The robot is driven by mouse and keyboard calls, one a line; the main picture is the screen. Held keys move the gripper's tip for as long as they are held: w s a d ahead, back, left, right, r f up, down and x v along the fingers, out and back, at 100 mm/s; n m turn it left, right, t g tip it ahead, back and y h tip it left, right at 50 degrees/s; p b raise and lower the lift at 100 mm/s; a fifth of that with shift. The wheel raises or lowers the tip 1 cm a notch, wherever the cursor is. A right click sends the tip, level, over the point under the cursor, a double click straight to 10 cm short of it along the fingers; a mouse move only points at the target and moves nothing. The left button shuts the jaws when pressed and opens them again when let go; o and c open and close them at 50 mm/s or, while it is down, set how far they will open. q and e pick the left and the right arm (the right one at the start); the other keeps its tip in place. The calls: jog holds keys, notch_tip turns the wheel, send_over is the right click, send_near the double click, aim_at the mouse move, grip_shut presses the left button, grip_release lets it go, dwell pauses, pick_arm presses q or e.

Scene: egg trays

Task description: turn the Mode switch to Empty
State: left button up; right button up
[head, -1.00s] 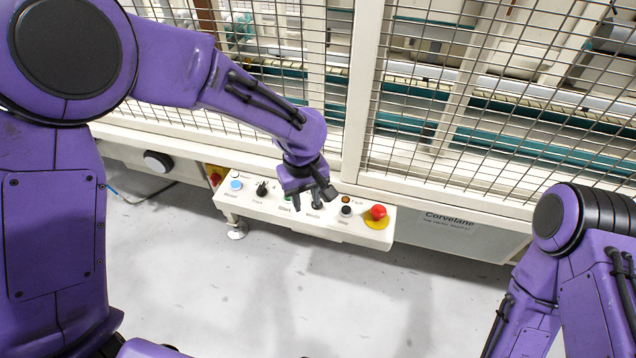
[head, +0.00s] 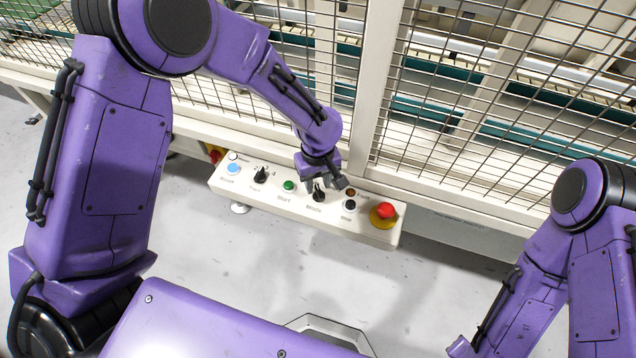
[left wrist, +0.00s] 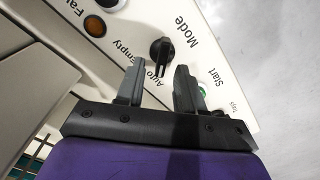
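The Mode switch (head: 318,196) is a black rotary knob on the white control panel (head: 375,236). In the left wrist view the knob (left wrist: 162,50) stands just past the fingertips, in line with the gap between them. My right gripper is out of view.
The panel also bears a blue button (head: 233,168), a Trays selector (head: 261,175), a green Start button (head: 289,186), an orange lamp (head: 351,193), a black button (head: 349,206) and a red emergency stop (head: 385,210). A wire-mesh guard (head: 470,100) rises behind. The floor in front is clear.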

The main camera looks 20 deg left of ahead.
pick_arm(q)
jog(key=shift+s+f, duration=0.1)
jog(key=shift+f, duration=0.45)
grip_shut()
